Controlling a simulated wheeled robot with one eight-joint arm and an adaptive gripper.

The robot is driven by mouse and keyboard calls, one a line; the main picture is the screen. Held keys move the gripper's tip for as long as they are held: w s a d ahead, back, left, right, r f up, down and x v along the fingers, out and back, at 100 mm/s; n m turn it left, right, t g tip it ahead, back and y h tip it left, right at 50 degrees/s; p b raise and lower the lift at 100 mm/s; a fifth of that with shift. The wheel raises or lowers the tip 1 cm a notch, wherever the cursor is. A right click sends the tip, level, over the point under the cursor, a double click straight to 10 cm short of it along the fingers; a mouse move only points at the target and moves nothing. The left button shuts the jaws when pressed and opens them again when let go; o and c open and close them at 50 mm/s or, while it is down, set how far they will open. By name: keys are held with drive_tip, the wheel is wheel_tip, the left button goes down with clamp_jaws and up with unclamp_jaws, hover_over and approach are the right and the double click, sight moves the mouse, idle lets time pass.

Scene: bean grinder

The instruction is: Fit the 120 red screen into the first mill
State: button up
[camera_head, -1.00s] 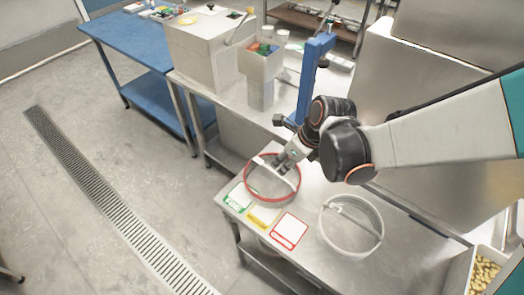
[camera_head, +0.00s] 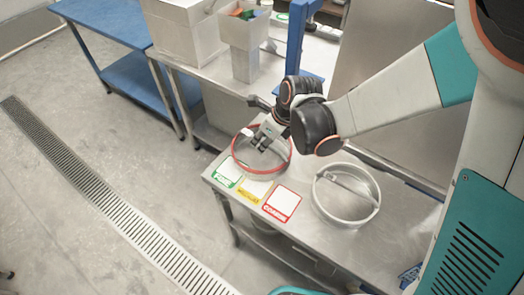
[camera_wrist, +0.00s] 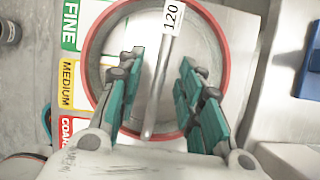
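The red-rimmed screen (camera_head: 234,156) lies flat on the metal table, with a crossbar (camera_wrist: 154,100) over its middle. In the wrist view its red rim (camera_wrist: 87,60) is a full ring, and a white tag (camera_wrist: 172,17) on the bar reads 120. My gripper (camera_head: 262,143) is low over this screen. In the wrist view its two teal fingers (camera_wrist: 161,62) are open, one on each side of the bar, with gaps visible. A pale box-shaped machine (camera_head: 182,38) and a hopper unit (camera_head: 240,48) stand behind; I cannot tell which is the first mill.
Green FINE (camera_head: 226,176), yellow MEDIUM (camera_head: 251,192) and red COARSE (camera_head: 282,204) cards lie along the table's front. A grey ring with a bar (camera_head: 346,195) sits at right. A blue column (camera_head: 296,45) rises behind my gripper. A blue table (camera_head: 100,25) stands far left.

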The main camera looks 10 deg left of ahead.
drive_tip(key=shift+f+b, duration=0.25)
drive_tip(key=shift+b, duration=0.05)
idle(0.4)
drive_tip(key=shift+c, duration=0.6)
clamp_jaws()
